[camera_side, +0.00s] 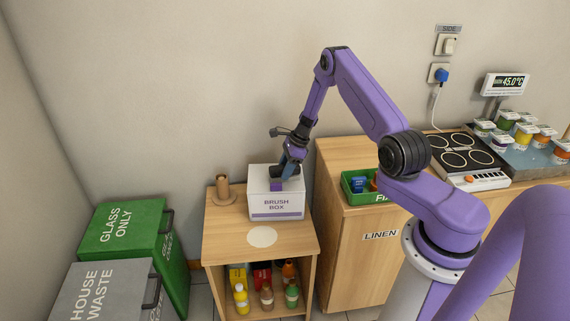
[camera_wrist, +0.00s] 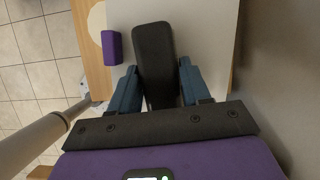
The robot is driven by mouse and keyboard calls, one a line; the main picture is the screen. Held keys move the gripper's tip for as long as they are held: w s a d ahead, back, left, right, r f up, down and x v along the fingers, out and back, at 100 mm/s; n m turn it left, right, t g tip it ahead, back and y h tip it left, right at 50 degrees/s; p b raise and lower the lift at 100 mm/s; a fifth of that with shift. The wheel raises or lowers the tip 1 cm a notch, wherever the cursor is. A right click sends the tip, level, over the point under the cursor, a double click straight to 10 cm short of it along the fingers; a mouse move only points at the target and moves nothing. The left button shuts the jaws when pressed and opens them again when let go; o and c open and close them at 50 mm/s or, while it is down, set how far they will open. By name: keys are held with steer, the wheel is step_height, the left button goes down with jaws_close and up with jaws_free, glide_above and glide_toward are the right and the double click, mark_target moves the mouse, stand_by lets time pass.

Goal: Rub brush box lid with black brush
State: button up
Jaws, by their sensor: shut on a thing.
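The white brush box (camera_side: 277,207), labelled BRUSH BOX, stands on a low wooden cabinet. Its pale lid (camera_wrist: 205,28) fills the upper part of the wrist view. My gripper (camera_side: 287,172) is above the lid in the side view. In the wrist view its two blue fingers (camera_wrist: 157,68) are shut on the black brush (camera_wrist: 154,42), which points away from me over the lid. I cannot tell whether the brush touches the lid. A small purple block (camera_wrist: 113,47) lies on the lid, left of the brush; it also shows in the side view (camera_side: 277,186).
A green tray (camera_side: 355,197) sits on the counter to the right. Green and grey bins (camera_side: 125,228) stand at the left. The wall is close behind.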

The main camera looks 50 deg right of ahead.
steer(key=shift+s+a, duration=0.55)
steer(key=shift+a, duration=0.1)
steer(key=shift+w+d+r, duration=0.1)
steer(key=shift+r, duration=3.95)
